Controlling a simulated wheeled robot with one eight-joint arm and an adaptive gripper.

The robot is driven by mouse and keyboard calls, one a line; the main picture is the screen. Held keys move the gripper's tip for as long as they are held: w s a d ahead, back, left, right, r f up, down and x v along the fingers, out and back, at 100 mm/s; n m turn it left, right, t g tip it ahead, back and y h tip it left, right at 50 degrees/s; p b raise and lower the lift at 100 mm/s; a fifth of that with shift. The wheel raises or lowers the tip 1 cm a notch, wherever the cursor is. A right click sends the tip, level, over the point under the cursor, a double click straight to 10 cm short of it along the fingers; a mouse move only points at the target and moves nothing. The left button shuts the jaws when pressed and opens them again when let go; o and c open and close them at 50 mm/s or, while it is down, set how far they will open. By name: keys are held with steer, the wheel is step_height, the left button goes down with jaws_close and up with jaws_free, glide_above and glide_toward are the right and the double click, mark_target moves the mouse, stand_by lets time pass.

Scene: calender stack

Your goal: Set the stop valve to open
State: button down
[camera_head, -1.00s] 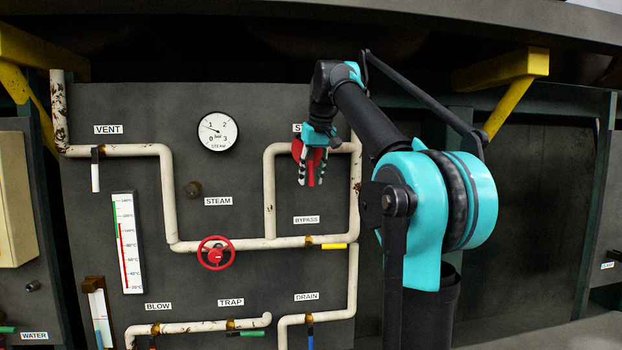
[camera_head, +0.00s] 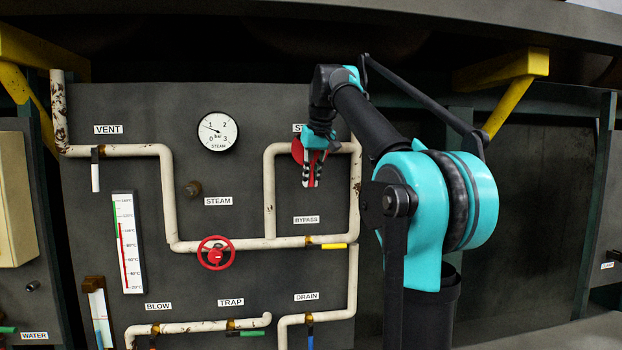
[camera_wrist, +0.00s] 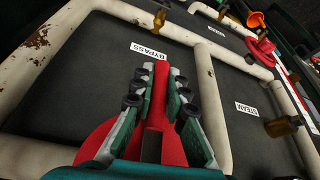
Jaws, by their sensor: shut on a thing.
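The stop valve shows in the head view as a red disc (camera_head: 297,151) with a red handle, on the upper pipe beside a label starting with S (camera_head: 298,128), mostly hidden by my gripper. The handle points down, across the horizontal pipe. My gripper (camera_head: 312,182) is shut on this red handle, a finger on either side. In the wrist view, the red handle (camera_wrist: 158,100) runs between the fingers of my gripper (camera_wrist: 157,85), and part of the red disc (camera_wrist: 98,143) shows beneath them.
Cream pipes (camera_head: 269,200) surround the valve. Below are the BYPASS label (camera_head: 306,220), a yellow lever (camera_head: 334,246) and a red handwheel (camera_head: 216,253). A steam gauge (camera_head: 218,131) is at left.

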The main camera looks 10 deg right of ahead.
steer(key=shift+d, duration=0.1)
steer(key=d+r+n+t+h, duration=0.2)
steer(key=d+r+h, duration=0.6)
steer(key=h, duration=0.8)
steer(key=shift+r+n+h, duration=0.15)
steer(key=shift+n+h, duration=0.25)
steer(key=shift+n, duration=0.7)
steer(key=c, duration=1.5)
jaws_free()
steer(key=shift+a, duration=0.1)
steer(key=f+v, duration=0.1)
steer(key=v, duration=1)
steer(key=shift+s+a+r, duration=0.25)
steer(key=shift+a+r, duration=0.1)
steer(key=shift+r, duration=0.1)
